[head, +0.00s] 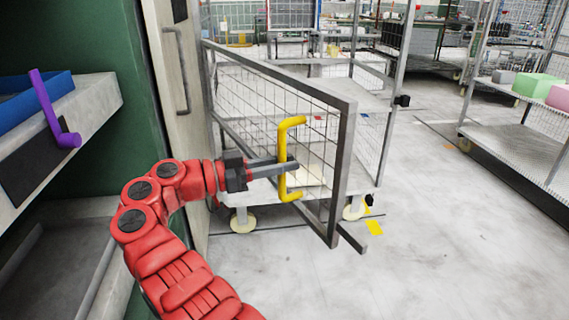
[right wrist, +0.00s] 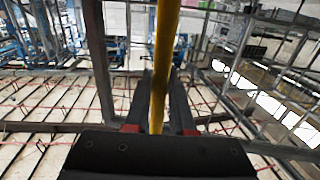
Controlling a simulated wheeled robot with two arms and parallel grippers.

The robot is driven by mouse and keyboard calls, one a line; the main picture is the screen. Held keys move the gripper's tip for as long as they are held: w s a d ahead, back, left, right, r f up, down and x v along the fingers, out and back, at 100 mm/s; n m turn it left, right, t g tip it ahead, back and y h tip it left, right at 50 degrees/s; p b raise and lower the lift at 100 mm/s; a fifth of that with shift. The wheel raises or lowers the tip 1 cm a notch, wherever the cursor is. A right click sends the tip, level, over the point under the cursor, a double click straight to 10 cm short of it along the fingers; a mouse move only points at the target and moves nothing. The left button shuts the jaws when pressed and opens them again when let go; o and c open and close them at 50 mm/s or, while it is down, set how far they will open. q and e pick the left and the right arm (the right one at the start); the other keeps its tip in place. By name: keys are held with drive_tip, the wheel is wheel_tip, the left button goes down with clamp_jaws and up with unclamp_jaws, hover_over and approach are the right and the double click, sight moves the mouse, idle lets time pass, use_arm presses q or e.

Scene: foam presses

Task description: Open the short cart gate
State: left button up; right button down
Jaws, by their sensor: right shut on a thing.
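The short cart gate (head: 342,165) is a grey metal frame with wire mesh. In the head view it stands swung out at an angle from the cart, toward me. A yellow handle (head: 291,122) is fixed on the gate. My right gripper (head: 288,165), on the red arm, is shut on the handle's upright bar. In the right wrist view the yellow handle (right wrist: 165,45) runs between the two fingers (right wrist: 158,105). The cart (head: 368,101) behind has shelves, mesh sides and pale wheels. My left gripper is not in view.
A grey cabinet door with a handle (head: 178,70) stands close at the left of the gate. A shelf with a blue tray (head: 52,90) is at far left. Another cart (head: 520,135) with foam blocks stands at right. The floor between is mostly clear.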

drive_tip(key=c, duration=0.8)
unclamp_jaws()
drive_tip(key=shift+o, duration=0.2)
